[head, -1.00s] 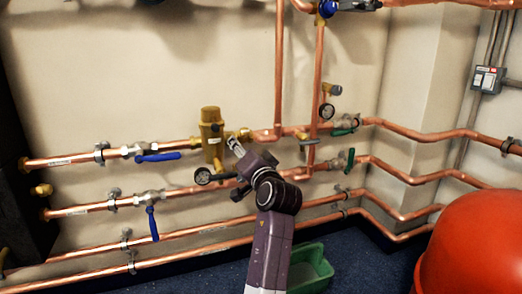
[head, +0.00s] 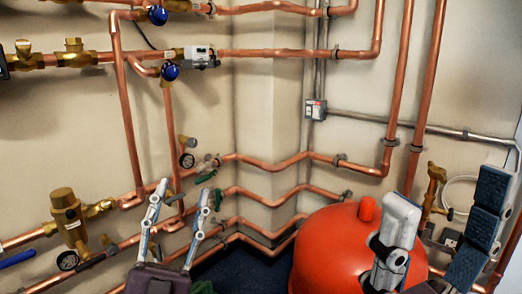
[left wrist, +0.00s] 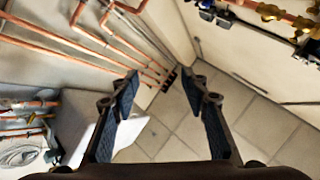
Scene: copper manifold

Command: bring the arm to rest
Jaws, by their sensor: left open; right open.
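My left gripper (head: 184,189) is low in the head view, left of centre, pointing up with its two fingers spread and nothing between them. In the left wrist view, the same gripper (left wrist: 165,83) shows its dark-padded fingers wide apart and empty. My right gripper (head: 447,190) is at the lower right of the head view, its fingers apart and empty, seen in front of the red tank (head: 325,245). Copper pipes (head: 270,200) run behind the left gripper; whether it touches any cannot be told.
A brass valve (head: 67,217) with a dark gauge (head: 67,260) is left of the left gripper. Another gauge (head: 187,160) and green-handled valves are behind it. A grey box (head: 316,110) is on the wall. The left wrist view shows open tiled floor (left wrist: 190,130).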

